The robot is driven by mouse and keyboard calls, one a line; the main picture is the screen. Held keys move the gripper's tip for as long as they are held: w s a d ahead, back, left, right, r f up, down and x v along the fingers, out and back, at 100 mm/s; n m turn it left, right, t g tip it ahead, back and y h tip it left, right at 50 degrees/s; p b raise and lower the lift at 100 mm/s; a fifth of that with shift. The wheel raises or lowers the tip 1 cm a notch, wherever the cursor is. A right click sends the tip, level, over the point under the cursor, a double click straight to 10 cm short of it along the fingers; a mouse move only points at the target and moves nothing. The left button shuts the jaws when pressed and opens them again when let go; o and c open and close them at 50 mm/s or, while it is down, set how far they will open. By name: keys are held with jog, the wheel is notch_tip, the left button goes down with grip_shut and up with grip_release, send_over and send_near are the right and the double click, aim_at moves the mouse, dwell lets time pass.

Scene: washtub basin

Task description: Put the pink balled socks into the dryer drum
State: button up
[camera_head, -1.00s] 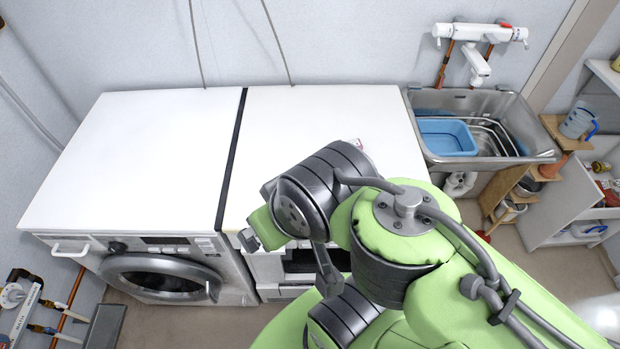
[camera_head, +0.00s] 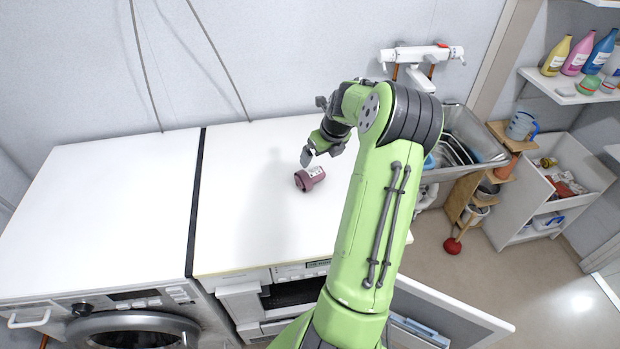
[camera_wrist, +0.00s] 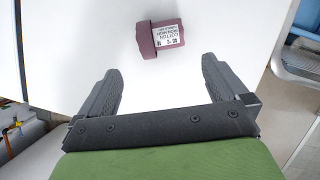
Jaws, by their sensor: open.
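The pink balled socks (camera_head: 310,178) lie on the white top of the right-hand machine, with a white printed label on them. In the wrist view the socks (camera_wrist: 158,46) lie beyond the fingertips, roughly centred between them and apart from both. My gripper (camera_head: 322,152) is above the white top just behind and right of the socks. In the wrist view my gripper (camera_wrist: 158,80) is open and empty. The left machine has a round door (camera_head: 135,332) at the bottom edge, which looks shut. I cannot tell which machine is the dryer, and no drum interior shows.
The white worktop (camera_head: 110,200) is otherwise clear. A metal sink (camera_head: 470,125) stands to the right, under a white tap (camera_head: 422,54). Wooden shelves (camera_head: 470,190) and a white cabinet (camera_head: 555,205) are farther right. An open compartment (camera_head: 290,293) shows in the right machine's front.

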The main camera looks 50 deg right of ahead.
aim_at(312, 173)
jog(key=x, duration=1.3)
jog(key=shift+f, duration=0.1)
jog(key=shift+s, duration=0.15)
jog(key=shift+c, duration=0.2)
